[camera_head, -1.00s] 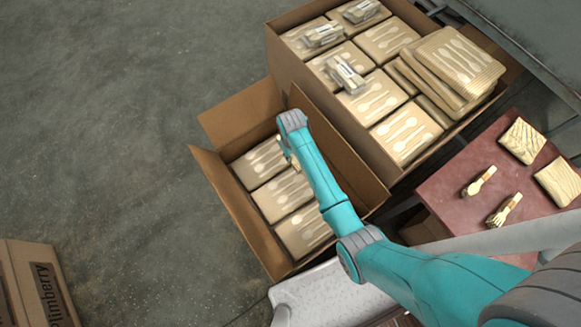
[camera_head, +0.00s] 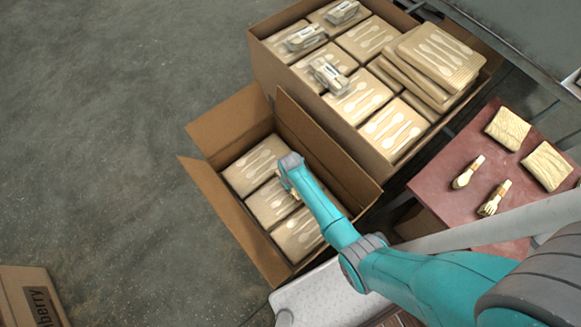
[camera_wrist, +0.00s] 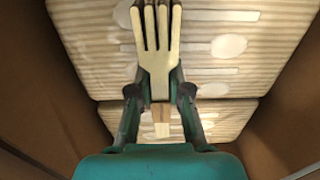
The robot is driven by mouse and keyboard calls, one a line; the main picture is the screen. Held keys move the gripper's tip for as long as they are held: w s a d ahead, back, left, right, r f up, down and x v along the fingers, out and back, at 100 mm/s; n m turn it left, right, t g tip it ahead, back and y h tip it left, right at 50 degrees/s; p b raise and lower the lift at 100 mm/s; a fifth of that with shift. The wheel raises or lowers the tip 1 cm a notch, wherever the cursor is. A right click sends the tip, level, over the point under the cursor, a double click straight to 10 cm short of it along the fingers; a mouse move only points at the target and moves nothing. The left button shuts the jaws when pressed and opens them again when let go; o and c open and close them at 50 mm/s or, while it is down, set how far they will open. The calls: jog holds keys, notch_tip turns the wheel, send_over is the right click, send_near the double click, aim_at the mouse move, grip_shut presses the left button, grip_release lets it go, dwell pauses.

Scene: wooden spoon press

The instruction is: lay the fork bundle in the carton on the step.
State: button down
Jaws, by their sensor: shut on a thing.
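My gripper (camera_wrist: 160,92) is shut on the fork bundle (camera_wrist: 156,45), pale wooden forks with tines pointing up in the wrist view and a brown band by the jaws. In the head view, my gripper (camera_head: 286,187) is over the open carton (camera_head: 232,222), by its middle pack. My wrist hides most of the bundle there. The carton has raised flaps and holds a row of paper packs (camera_head: 250,165) printed with spoons. In the wrist view, the bundle is above the packs (camera_wrist: 225,70); I cannot tell whether it touches them.
A larger carton (camera_head: 345,135) full of packs, with clear boxes on top, stands beside the open one. A red table (camera_head: 440,205) at right bears two wooden bundles (camera_head: 468,172) and two pale stacks (camera_head: 507,128). Another carton (camera_head: 30,295) is at lower left. Grey floor lies open at left.

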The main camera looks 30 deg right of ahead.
jog(key=shift+f, duration=0.95)
jog(key=shift+f, duration=0.1)
jog(key=c, duration=1.1)
grip_release()
notch_tip(320, 180, up, 12)
jog(key=shift+r, duration=0.1)
